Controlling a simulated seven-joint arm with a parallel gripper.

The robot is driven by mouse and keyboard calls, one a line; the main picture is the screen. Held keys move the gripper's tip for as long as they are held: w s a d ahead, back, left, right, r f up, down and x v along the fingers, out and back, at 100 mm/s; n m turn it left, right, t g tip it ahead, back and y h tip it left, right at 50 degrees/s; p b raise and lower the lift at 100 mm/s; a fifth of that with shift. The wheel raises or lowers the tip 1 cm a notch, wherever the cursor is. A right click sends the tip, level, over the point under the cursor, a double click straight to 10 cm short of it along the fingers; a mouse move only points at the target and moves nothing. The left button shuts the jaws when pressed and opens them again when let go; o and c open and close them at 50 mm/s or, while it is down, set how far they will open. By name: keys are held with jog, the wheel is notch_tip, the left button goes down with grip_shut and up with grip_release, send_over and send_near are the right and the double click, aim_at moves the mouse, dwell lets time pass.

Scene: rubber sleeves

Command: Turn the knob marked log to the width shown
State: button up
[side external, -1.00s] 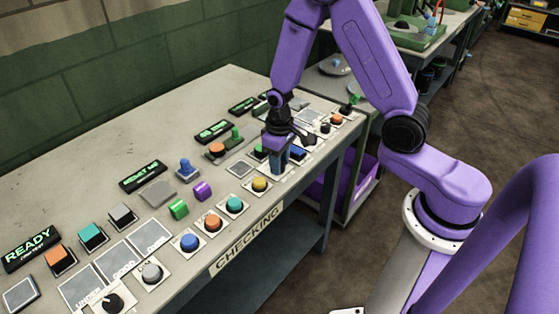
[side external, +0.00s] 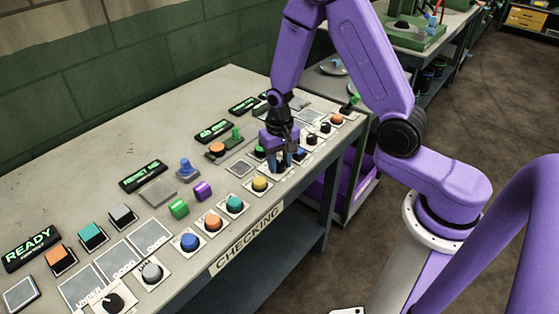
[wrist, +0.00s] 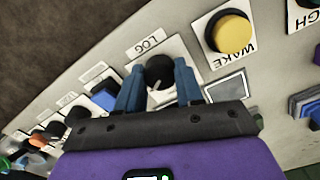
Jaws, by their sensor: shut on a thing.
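In the wrist view the black knob (wrist: 159,70) with a pale pointer line stands on a white plate beside the label LOG (wrist: 146,44). My gripper (wrist: 158,78) has its blue fingers on either side of the knob and is shut on it. In the side external view my gripper (side external: 284,158) is down at the panel near the bench's front edge, and its fingers hide the knob. Green-lit displays stand along the back of the panel, among them one (side external: 143,175) and another (side external: 212,131); their small text is too blurred to read surely.
A yellow button marked WAKE (wrist: 232,33) sits close beside the knob, and a blue button (wrist: 105,93) is on the other side. Several more buttons and dark knobs line the bench (side external: 110,120). A READY display (side external: 30,248) is at the far left.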

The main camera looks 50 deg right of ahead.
aim_at(280, 167)
dwell(0.3)
jog(key=o, duration=1)
jog(key=shift+o, duration=0.2)
notch_tip(280, 167, up, 18)
jog(key=shift+f, duration=0.25)
jog(key=s+a+n, duration=0.2)
jog(key=s+n, duration=0.6)
jog(key=s, duration=0.4)
jog(key=s+a+n, duration=0.1)
jog(key=s+n, duration=0.8)
jog(key=s, duration=0.3)
jog(key=shift+s+a, duration=0.35)
jog(key=shift+s, duration=0.05)
